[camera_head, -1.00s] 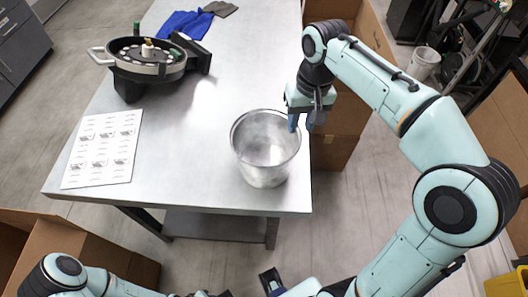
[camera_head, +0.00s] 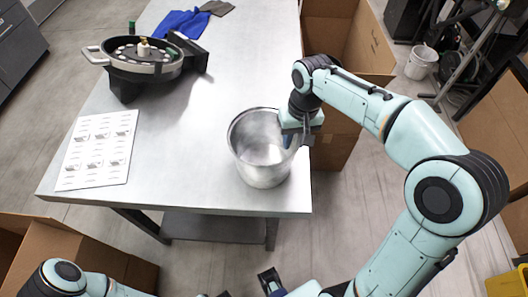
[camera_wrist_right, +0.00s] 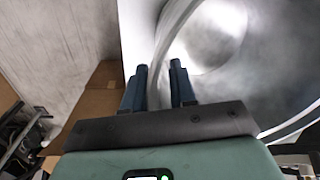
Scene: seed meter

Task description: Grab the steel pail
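The steel pail (camera_head: 262,165) is a round, shiny, open bucket standing upright near the front right corner of the metal table. My right gripper (camera_head: 294,141) is at the right side of its rim, pointing down. In the right wrist view, the two dark blue fingers of my right gripper (camera_wrist_right: 158,82) are apart, with a gap between them. The wall of the pail (camera_wrist_right: 163,42) runs into that gap, and its inside fills the right of the view. I cannot tell whether either finger touches it.
A black round seed meter (camera_head: 146,58) stands at the back left of the table (camera_head: 190,150). A printed sheet (camera_head: 97,150) lies at the left edge. Blue cloth (camera_head: 185,22) lies at the back. A cardboard box (camera_head: 345,45) stands beyond the right edge. The table's middle is clear.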

